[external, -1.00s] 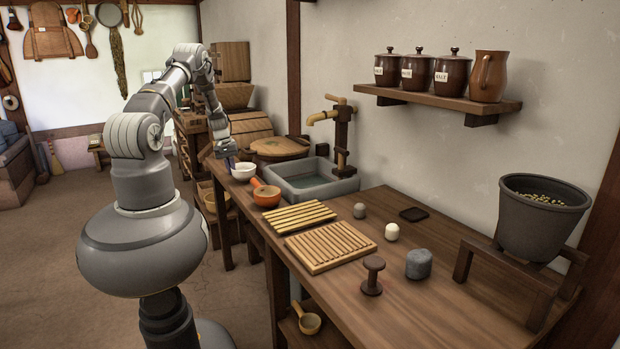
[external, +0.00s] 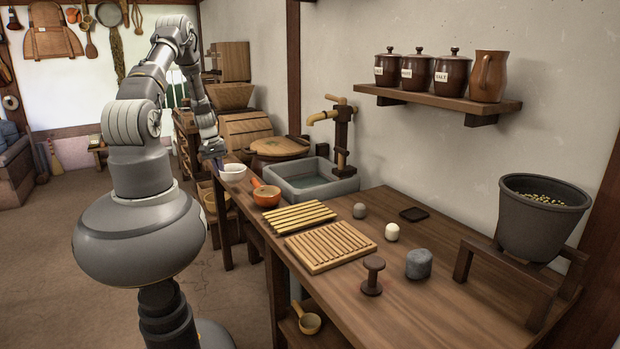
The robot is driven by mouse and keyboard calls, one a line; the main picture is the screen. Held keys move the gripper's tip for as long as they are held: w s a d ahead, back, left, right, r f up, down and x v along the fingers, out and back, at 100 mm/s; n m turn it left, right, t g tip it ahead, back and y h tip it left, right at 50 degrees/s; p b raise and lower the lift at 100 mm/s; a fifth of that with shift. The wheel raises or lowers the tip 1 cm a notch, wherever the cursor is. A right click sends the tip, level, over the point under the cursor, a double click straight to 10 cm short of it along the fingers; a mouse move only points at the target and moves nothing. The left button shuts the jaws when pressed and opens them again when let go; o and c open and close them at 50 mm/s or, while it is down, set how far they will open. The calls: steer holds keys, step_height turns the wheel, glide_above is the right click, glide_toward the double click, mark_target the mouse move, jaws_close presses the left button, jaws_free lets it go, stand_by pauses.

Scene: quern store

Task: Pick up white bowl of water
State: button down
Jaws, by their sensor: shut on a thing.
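The white bowl (external: 233,173) is small and round and shows near the far left end of the wooden counter, left of the stone sink. It looks upright. My gripper (external: 219,165) is at the bowl's left rim, shut on it. The fingertips are small and partly lost against the bowl. I cannot make out the water inside, and I cannot tell how far the bowl's base is from the counter.
The stone sink (external: 312,192) with a wooden tap (external: 340,130) stands behind. Slatted racks (external: 330,248) lie on the counter (external: 440,285). A round wooden lid (external: 280,146) is beyond.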

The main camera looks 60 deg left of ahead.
steer(key=shift+s+d+r, duration=0.15)
steer(key=shift+s+d, duration=0.75)
steer(key=shift+d, duration=0.1)
steer(key=shift+s+d+r, duration=0.1)
steer(key=shift+s+d, duration=0.75)
steer(key=shift+d, duration=0.1)
